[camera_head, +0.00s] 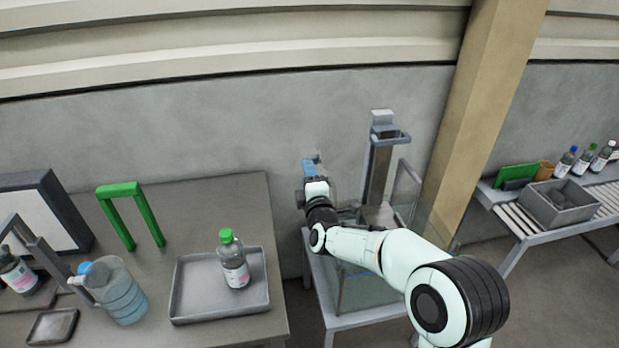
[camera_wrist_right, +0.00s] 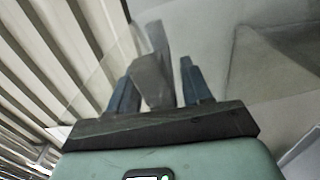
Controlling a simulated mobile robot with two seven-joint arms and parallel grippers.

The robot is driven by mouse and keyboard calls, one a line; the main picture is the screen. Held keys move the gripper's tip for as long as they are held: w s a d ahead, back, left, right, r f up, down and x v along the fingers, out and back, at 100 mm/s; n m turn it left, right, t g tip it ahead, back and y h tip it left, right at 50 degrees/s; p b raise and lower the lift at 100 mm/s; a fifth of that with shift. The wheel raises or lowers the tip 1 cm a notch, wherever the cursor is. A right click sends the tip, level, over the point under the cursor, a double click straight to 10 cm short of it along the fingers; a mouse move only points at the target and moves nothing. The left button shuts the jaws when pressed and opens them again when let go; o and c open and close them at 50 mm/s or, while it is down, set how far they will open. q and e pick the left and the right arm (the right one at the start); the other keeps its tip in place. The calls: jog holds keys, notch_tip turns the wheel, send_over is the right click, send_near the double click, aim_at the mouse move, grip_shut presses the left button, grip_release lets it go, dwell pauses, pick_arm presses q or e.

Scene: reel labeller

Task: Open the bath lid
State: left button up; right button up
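The bath (camera_head: 372,290) is a clear-walled tank on a pale frame, right of the table, with a grey column at its back. My right arm crosses in front and hides much of it. My right gripper (camera_head: 311,165) is at the tank's left, above its rim, with blue fingers pointing up towards the wall. In the right wrist view its fingers (camera_wrist_right: 160,88) stand on both sides of a grey handle (camera_wrist_right: 152,72), which nearly fills the gap. A see-through panel, seemingly the lid (camera_wrist_right: 100,75), slants beside the handle. My left gripper is out of view.
A grey tray (camera_head: 195,300) with a green-capped bottle (camera_head: 233,262) stands on the table (camera_head: 215,205), near my right arm. A jug (camera_head: 118,292) and a green frame (camera_head: 130,190) are further left. A beige post (camera_head: 480,110) rises right of the bath, before a roller conveyor (camera_head: 525,222).

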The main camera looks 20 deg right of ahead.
jog(key=shift+s+f, duration=0.1)
jog(key=shift+f, duration=0.05)
jog(key=shift+s, duration=0.25)
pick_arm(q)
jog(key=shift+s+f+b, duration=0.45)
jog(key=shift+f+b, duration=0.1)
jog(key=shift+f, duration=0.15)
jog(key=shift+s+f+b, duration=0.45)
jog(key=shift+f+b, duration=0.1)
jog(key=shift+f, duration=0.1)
pick_arm(e)
jog(key=v, duration=1.2)
jog(key=shift+s+a, duration=0.2)
jog(key=shift+s, duration=0.15)
